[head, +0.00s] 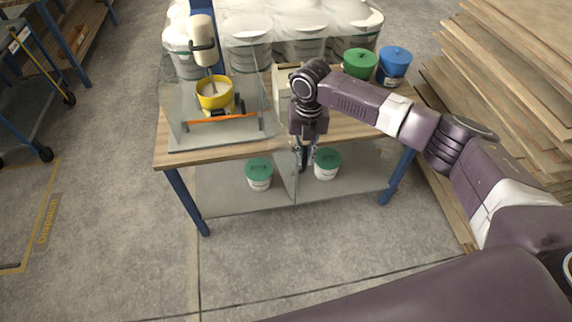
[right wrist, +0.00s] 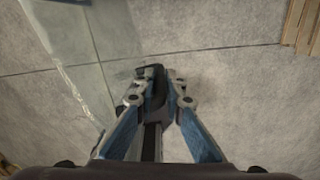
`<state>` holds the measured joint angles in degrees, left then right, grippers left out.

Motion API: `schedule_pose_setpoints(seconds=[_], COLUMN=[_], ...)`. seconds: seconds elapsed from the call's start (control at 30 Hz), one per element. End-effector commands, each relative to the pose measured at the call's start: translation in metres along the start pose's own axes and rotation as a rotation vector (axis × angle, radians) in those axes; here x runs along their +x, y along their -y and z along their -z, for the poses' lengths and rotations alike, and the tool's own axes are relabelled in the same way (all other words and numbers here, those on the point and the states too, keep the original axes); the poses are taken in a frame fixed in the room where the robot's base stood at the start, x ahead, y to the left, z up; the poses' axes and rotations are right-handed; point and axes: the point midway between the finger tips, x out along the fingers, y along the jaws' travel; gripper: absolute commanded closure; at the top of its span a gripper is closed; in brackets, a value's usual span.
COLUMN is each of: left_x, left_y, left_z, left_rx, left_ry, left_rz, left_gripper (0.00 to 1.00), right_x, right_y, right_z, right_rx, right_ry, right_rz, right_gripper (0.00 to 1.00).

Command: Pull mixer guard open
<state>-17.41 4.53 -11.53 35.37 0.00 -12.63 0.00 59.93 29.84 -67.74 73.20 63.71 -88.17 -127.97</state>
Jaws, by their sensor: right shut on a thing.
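The mixer (head: 202,52) stands at the left of the wooden workbench, with a yellow bowl (head: 214,93) under its head. Clear guard panes (head: 180,118) stand around it. A clear guard panel reaches out from the right of the mixer past the bench's front edge; its exact outline is hard to see. My right gripper (head: 304,158) is in front of the bench edge, pointing down. In the right wrist view the gripper (right wrist: 158,75) is shut on a dark handle (right wrist: 154,92) beside the clear panel (right wrist: 82,62). My left gripper is not in view.
Green-lidded tubs (head: 259,174) stand on the lower shelf. Green (head: 360,63) and blue (head: 394,66) buckets stand at the bench's back right. Stacked boards (head: 500,90) fill the right side. White covered tubs (head: 300,38) stand behind. The floor in front is clear.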

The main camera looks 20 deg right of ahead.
Motion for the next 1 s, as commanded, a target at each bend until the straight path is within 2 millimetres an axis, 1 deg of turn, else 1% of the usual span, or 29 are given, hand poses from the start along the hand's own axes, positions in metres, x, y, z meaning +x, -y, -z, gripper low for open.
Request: schedule_pose_setpoints(seconds=[0.03,0.1,0.3,0.5,0.83,0.87,0.9,0.93,1.0], left_x=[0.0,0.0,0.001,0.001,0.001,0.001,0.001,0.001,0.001], left_y=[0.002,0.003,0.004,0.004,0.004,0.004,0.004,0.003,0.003], left_z=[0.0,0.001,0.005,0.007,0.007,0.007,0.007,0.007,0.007], left_rx=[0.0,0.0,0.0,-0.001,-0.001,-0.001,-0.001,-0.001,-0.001], left_ry=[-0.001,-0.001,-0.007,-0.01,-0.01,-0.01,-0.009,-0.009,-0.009], left_rz=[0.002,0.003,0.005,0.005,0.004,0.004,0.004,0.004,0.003], left_gripper=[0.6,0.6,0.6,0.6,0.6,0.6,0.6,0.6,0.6], right_x=[-0.001,-0.001,-0.001,-0.001,-0.002,-0.002,-0.002,-0.002,-0.001], right_y=[0.009,0.017,0.031,0.036,0.036,0.036,0.036,0.036,0.036], right_z=[-0.005,-0.01,-0.02,-0.024,-0.024,-0.024,-0.024,-0.024,-0.024], right_rx=[0.006,0.007,0.007,0.006,0.006,0.006,0.005,0.005,0.005], right_ry=[-0.001,0.0,0.002,0.004,0.005,0.005,0.006,0.005,0.005], right_rz=[0.001,0.001,0.0,-0.001,-0.001,-0.001,-0.001,-0.001,-0.001], right_gripper=[1.0,1.0,1.0,1.0,1.0,0.89,0.85,0.83,0.83])
